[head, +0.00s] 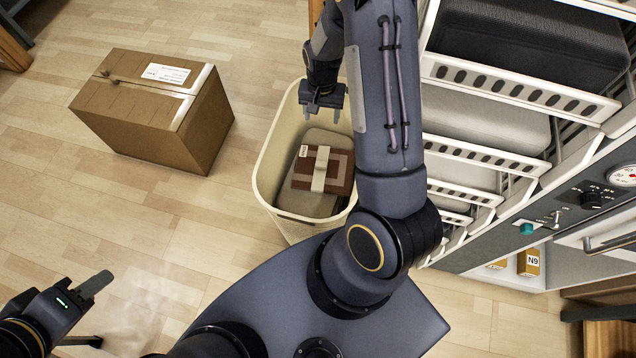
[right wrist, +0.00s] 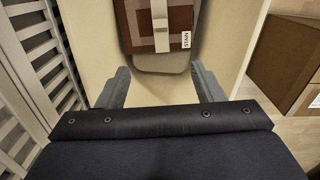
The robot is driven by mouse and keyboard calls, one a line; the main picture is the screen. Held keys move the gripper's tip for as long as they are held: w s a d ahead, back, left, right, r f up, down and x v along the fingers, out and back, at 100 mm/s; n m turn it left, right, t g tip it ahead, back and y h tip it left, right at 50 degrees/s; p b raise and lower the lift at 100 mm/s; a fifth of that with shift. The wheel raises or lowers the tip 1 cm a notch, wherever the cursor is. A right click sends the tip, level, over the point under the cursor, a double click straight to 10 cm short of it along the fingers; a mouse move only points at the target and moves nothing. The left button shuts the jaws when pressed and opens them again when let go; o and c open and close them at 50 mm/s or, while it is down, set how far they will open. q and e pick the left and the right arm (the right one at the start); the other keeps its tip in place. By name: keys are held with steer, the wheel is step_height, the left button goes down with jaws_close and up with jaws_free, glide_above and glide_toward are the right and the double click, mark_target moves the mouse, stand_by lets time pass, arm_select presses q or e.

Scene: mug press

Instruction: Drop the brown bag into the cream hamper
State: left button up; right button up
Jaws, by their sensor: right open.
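The brown bag (head: 341,172), with a pale band and a white tag, lies inside the cream hamper (head: 264,165) on a grey-beige padded item (head: 296,205). My right gripper (head: 322,113) is open and empty above the hamper's far part, apart from the bag. In the right wrist view, the bag (right wrist: 180,27) shows at the top, beyond the two spread fingers (right wrist: 160,80), with the hamper's cream wall (right wrist: 92,35) around it. My left gripper (head: 92,286) is at the lower left, away from the hamper; its finger opening cannot be made out.
A closed cardboard box (head: 140,120) stands on the floor left of the hamper. A white rack (head: 500,150) with grey and dark padded items stands to the right, beside a control panel (head: 560,215). The wooden floor (head: 130,230) between box and left gripper is clear.

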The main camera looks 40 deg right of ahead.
step_height(320, 180, up, 8)
steer(key=p, duration=0.5)
steer(key=shift+p, duration=0.35)
steer(key=shift+f, duration=0.15)
